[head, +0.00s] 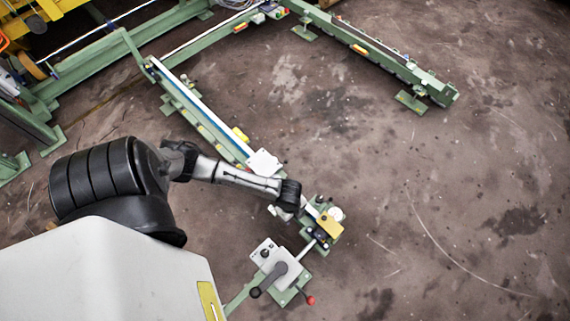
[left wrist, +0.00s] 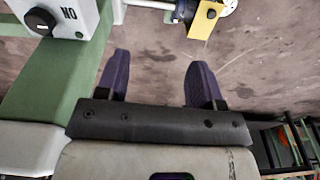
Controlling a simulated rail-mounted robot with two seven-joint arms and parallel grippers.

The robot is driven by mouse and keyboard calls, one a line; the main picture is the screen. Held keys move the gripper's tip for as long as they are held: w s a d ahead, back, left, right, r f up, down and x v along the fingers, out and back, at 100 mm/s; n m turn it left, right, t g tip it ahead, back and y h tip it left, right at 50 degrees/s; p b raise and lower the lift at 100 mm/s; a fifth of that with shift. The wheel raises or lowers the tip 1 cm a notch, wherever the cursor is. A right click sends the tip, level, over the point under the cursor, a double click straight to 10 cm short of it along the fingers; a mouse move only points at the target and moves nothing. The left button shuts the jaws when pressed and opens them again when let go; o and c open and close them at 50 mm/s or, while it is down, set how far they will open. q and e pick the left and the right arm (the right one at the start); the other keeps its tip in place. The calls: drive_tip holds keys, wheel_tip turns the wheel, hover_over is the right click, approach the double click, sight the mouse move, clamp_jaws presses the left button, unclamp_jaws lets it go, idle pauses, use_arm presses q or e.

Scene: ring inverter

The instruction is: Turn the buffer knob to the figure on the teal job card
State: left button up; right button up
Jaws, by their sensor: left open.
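In the left wrist view my left gripper (left wrist: 157,78) is open and empty, its two dark blue fingers apart over the floor. A round black knob (left wrist: 40,20) on a white box (left wrist: 78,32) sits at the upper left, apart from the fingers. Letters beside it appear upside down, like "ON"; I cannot tell whether it is the buffer knob. In the head view my left arm reaches to the green stand, its dark wrist (head: 288,195) beside a yellow block (head: 328,225); the fingers are not clear there. I cannot make out a teal job card. My right gripper is not in view.
A pale box with a dark crank handle (head: 270,280) and a red ball lever (head: 310,300) stands just below the wrist. A long green rail (head: 205,115) runs to the upper left. Another green rail (head: 375,50) stands at the top. The floor at right is clear.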

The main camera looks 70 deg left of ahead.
use_arm(q)
drive_tip(key=w+a+f+m+y+b, duration=0.1)
drive_tip(key=a+f+b, duration=0.45)
drive_tip(key=f, duration=0.25)
drive_tip(key=w+a+f+b, duration=0.1)
drive_tip(key=a+f+b, duration=0.45)
drive_tip(key=f, duration=0.25)
drive_tip(key=shift+g, duration=0.3)
wheel_tip(320, 180, down, 13)
drive_tip(key=b, duration=0.7)
drive_tip(key=shift+f, duration=0.1)
drive_tip(key=shift+c, duration=1.4)
drive_tip(key=c, duration=0.6)
